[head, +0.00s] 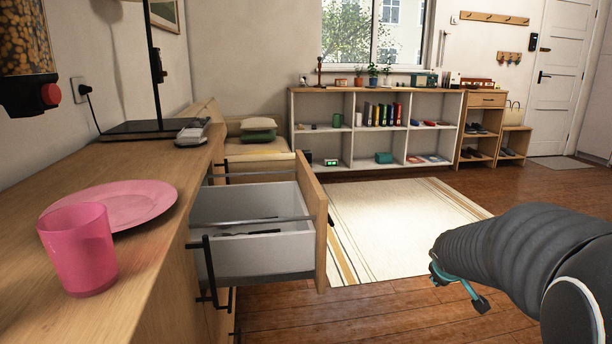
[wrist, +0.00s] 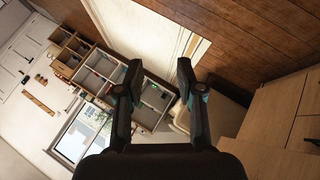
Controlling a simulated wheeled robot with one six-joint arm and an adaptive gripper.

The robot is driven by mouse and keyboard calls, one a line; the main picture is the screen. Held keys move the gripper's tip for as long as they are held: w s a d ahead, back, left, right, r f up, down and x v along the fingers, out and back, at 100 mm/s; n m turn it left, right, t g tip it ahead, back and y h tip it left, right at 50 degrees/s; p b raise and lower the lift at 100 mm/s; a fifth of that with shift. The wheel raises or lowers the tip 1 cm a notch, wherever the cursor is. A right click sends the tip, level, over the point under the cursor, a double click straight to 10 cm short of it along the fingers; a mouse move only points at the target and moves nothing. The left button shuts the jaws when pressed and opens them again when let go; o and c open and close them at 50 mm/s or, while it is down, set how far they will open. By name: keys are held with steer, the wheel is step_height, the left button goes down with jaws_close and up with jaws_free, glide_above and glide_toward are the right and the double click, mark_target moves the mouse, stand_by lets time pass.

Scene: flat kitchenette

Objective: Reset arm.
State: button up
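My arm comes in from the right edge of the head view. My gripper (head: 458,284) is only partly seen there, over the wooden floor, apart from the open drawer. In the wrist view my gripper (wrist: 158,78) has its two fingers spread well apart. Nothing is between the fingers. The wrist view is strongly tilted, with the shelf and window at the left.
An open drawer (head: 250,252) juts out from the counter (head: 160,255). A pink cup (head: 78,250) and a pink plate (head: 125,205) stand on the counter. A rug (head: 400,230) lies before the low shelf (head: 355,152). The floor (head: 375,310) between drawer and arm is clear.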

steer(key=s+a+r+m+y, duration=0.1)
steer(key=s+a+r, duration=0.1)
steer(key=s+a, duration=0.3)
steer(key=s+a+r+m+g+y+p, duration=0.1)
steer(key=s+a, duration=0.5)
steer(key=s, duration=0.8)
steer(key=s+a+r+m+g+y+p, duration=0.1)
steer(key=s+a, duration=0.4)
steer(key=s, duration=0.5)
steer(key=shift+a+r+m+y, duration=0.25)
steer(key=shift+r+m+y, duration=0.15)
steer(key=shift+r+m, duration=0.45)
steer(key=shift+d, duration=0.1)
